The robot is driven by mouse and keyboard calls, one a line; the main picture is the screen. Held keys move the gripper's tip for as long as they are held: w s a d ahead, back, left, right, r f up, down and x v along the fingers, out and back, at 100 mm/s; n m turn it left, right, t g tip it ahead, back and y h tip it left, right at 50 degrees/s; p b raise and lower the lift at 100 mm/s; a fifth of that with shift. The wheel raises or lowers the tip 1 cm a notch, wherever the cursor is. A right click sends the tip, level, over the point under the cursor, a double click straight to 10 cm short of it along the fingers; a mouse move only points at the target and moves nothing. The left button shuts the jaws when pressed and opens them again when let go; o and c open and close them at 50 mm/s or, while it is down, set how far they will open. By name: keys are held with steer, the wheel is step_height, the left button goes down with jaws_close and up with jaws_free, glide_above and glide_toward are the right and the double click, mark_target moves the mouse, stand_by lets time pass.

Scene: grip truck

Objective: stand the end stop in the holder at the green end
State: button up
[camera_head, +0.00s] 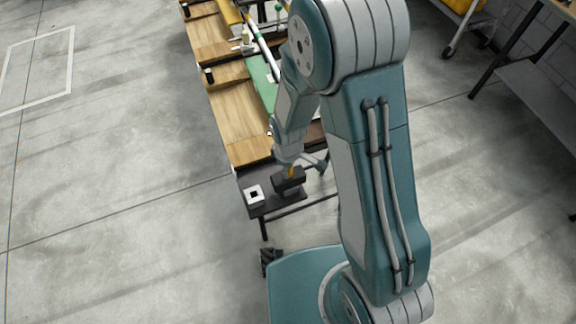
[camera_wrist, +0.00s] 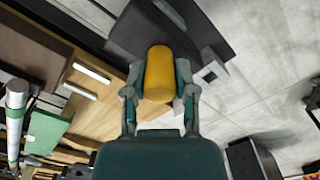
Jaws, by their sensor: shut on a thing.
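My gripper (camera_wrist: 158,90) is shut on the end stop, whose yellow rounded grip (camera_wrist: 158,70) sits between the two fingers in the wrist view. In the head view a dark block-like end (camera_head: 289,181) of the end stop shows below my gripper (camera_head: 291,168), over the dark shelf at the near end of the bench. Whether it touches the shelf I cannot tell. A white square holder (camera_head: 254,195) with a dark square opening stands on that shelf, left of the end stop. It also shows in the wrist view (camera_wrist: 209,74), to the right of the fingers.
The dark shelf (camera_head: 258,210) joins a long wooden bench (camera_head: 240,120). A green panel (camera_head: 262,82) and several rods and tools lie farther along it. My arm hides part of the bench. Open concrete floor lies left; another table (camera_head: 540,95) stands right.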

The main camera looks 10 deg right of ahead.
steer(key=o, duration=1)
steer(key=shift+o, duration=0.2)
step_height(320, 180, up, 12)
steer(key=shift+f, duration=0.1)
stand_by(0.3)
steer(key=s+d+r+m+t, duration=0.2)
steer(key=s+d+r+m, duration=0.1)
steer(key=r, duration=0.4)
steer(key=s+d+r+m+t, duration=0.1)
steer(key=s+d+r+m, duration=0.3)
steer(key=r, duration=0.3)
steer(key=s+d+r+m+t, duration=0.2)
steer(key=s+d+r+m, duration=0.1)
steer(key=s+r+m, duration=0.2)
step_height(320, 180, up, 3)
steer(key=shift+s+d+f+t, duration=0.2)
steer(key=shift+s+d+t, duration=0.1)
steer(key=shift+s+d, duration=0.1)
